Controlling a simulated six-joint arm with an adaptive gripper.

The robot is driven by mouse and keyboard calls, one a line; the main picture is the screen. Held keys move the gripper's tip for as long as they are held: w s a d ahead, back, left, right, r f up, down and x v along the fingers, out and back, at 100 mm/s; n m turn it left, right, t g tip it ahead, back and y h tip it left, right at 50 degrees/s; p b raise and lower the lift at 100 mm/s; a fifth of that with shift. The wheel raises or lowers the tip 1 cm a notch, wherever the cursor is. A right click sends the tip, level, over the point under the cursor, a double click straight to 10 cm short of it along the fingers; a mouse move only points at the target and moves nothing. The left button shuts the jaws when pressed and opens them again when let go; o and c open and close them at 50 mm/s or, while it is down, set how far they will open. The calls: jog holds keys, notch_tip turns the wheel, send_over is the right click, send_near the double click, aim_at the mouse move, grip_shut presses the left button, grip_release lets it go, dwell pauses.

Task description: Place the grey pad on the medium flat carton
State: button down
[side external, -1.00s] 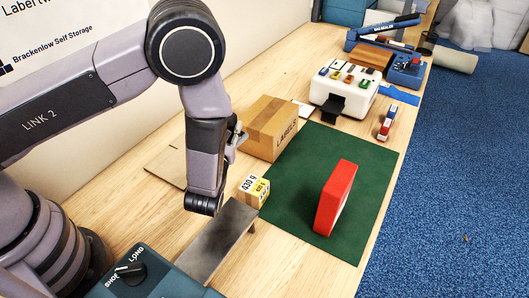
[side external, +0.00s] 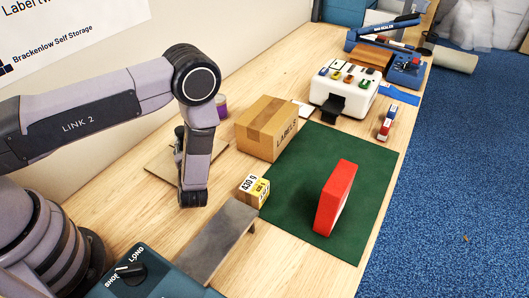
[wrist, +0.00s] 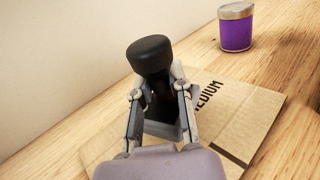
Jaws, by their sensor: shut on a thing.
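My gripper (wrist: 157,92) is shut on the dark handle of the grey pad, whose round black knob (wrist: 150,52) stands up between the fingers. A grey lower part shows below the fingers. The medium flat carton (wrist: 252,108), brown with printed "MEDIUM", lies on the table beneath and behind the gripper. In the side view the carton (side external: 160,168) is partly hidden by my arm, and the pad's dark top (side external: 179,131) shows just left of my wrist. I cannot tell whether the pad touches the carton.
A purple jar (wrist: 236,30) stands beyond the carton. A taped box (side external: 266,128), a small yellow-labelled box (side external: 252,190) and a grey metal plate (side external: 215,245) are to the right. A red block (side external: 335,198) stands on a green mat (side external: 285,190). The wall is close behind.

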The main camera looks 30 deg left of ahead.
jog(key=shift+f, duration=0.95)
jog(key=shift+f, duration=0.15)
jog(key=c, duration=1)
grip_release()
jog(key=shift+c, duration=0.2)
